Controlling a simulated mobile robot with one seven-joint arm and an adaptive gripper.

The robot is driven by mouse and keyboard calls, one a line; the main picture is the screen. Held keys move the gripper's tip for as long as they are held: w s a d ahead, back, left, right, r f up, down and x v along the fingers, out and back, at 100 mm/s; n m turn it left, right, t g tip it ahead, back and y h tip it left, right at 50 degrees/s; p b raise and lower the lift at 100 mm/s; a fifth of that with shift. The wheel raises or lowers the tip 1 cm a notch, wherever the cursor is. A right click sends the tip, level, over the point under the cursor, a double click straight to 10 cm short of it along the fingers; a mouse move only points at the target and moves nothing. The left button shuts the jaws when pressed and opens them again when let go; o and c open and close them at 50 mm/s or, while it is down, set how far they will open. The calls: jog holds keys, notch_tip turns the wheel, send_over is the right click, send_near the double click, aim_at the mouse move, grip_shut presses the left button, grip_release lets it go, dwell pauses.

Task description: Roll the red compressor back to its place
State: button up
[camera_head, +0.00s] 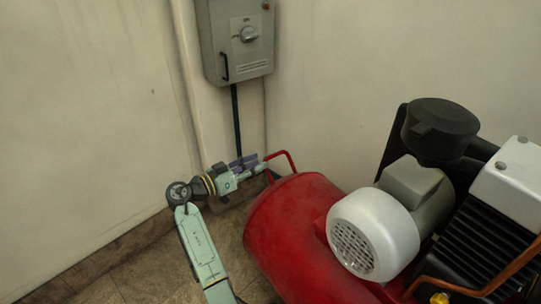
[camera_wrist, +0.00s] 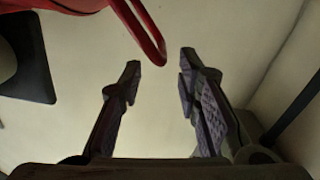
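The red compressor (camera_head: 290,230) stands on the tiled floor at the lower right of the head view, with a white motor (camera_head: 372,235) on its tank. Its thin red handle (camera_head: 285,154) sticks out from the tank's far left end. In the wrist view the handle's looped end (camera_wrist: 152,42) reaches down to the gap between my fingertips. My gripper (camera_wrist: 160,62) is open, one finger on each side of that gap. Neither finger visibly grips the handle. In the head view my gripper (camera_head: 256,166) is just left of the handle, and its fingers are small there.
A grey switch box (camera_head: 238,40) hangs on the wall above my gripper, with a black conduit (camera_head: 236,118) running down from it. Walls meet in a corner behind. Bare tiled floor (camera_head: 125,268) lies left of the compressor, partly behind my arm.

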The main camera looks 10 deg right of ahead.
aim_at(267, 159)
jog(key=x, duration=0.7)
jog(key=shift+w+d, duration=0.1)
jog(key=shift+d, duration=0.05)
jog(key=shift+c, duration=0.3)
grip_shut()
dwell(0.4)
